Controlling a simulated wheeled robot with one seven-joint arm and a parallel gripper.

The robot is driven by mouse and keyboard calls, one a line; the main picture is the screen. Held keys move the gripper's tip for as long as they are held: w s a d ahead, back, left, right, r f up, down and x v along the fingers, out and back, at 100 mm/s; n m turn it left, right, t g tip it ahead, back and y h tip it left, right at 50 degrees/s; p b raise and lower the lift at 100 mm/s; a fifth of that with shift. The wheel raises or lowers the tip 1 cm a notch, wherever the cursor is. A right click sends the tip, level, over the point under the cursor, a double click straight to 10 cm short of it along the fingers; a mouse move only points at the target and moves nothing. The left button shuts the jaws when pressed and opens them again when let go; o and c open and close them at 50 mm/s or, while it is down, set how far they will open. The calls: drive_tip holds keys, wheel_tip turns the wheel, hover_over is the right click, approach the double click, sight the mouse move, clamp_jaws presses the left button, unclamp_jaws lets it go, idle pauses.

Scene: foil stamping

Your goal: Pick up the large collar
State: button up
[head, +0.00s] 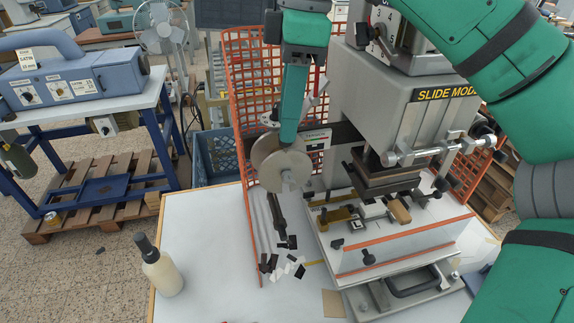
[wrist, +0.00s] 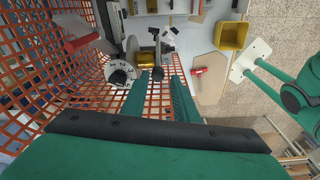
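I cannot make out for sure which part is the large collar. Two pale round discs (head: 281,167) stand at the left side of the grey stamping press (head: 375,100) in the head view. My gripper (head: 288,138) points down just above them, its lower end overlapping their upper edge in the picture. In the wrist view my gripper (wrist: 158,80) has two green fingers with a gap between them. A small dark part shows between the fingertips. A gold roll (wrist: 147,57) and a white numbered dial (wrist: 120,74) lie just beyond. Contact is unclear.
An orange mesh guard (head: 250,85) stands close behind and beside my gripper. A white-topped table (head: 215,230) carries the press, a bottle (head: 160,268) and small black and white pieces (head: 280,262). The table's left part is mostly clear. A yellow bin (wrist: 232,36) shows in the wrist view.

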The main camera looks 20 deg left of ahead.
sight(286, 165)
drive_tip(key=shift+w+a+f, duration=0.1)
drive_tip(key=shift+a+f, duration=0.05)
drive_tip(key=shift+f, duration=1.2)
drive_tip(key=shift+a+f, duration=0.15)
drive_tip(key=shift+f, duration=1.2)
clamp_jaws()
